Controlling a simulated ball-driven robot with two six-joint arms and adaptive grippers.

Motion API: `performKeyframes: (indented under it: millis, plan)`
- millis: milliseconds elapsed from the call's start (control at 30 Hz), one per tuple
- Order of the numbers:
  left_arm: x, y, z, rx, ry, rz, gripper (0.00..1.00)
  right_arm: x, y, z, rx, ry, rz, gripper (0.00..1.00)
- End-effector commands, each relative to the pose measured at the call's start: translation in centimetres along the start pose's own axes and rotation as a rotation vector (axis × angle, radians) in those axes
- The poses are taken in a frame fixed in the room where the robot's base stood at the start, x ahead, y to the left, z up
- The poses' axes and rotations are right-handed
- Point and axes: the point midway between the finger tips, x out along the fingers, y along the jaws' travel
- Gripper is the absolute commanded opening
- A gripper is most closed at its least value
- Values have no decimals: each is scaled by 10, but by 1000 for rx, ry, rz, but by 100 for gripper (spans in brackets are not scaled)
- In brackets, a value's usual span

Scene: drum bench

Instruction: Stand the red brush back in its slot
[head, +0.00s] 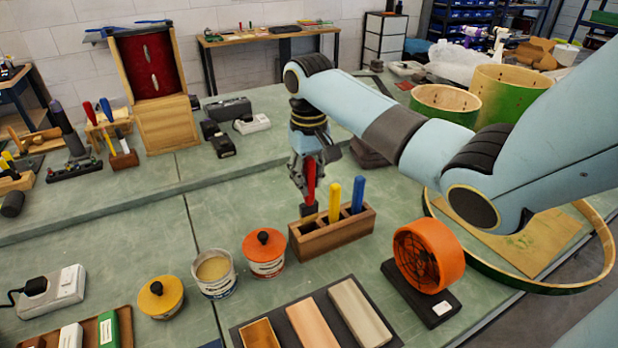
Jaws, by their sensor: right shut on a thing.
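The wooden slot rack (333,238) stands on the green bench near the middle of the head view. A yellow brush (334,201) and a blue brush (357,194) stand upright in it. My right gripper (304,178) is shut on the red brush (311,182) and holds it nearly upright, handle up, over the rack's left end. The brush's dark lower end is at the left slot; I cannot tell whether it is inside or just above it. The fingers partly hide the handle. My left gripper is not in view.
An orange-lidded tin (265,256), an open tin (214,275) and a yellow-lidded tin (160,298) stand left of the rack. An orange round fan-like object (428,255) stands right. A tray of blocks (313,322) lies in front.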

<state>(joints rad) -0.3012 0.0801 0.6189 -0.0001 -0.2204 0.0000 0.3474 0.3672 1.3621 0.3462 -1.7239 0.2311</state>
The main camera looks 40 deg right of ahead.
Motion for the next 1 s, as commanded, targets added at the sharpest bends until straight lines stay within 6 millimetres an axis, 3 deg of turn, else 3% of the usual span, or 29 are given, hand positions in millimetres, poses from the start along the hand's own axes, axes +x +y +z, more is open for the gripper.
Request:
performKeyframes:
  millis: [367, 1000]
  plan:
    - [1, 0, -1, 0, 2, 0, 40, 2, 0, 0, 0, 0, 0, 3]
    - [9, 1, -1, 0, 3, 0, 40, 24, 0, 0, 0, -1, -1, 3]
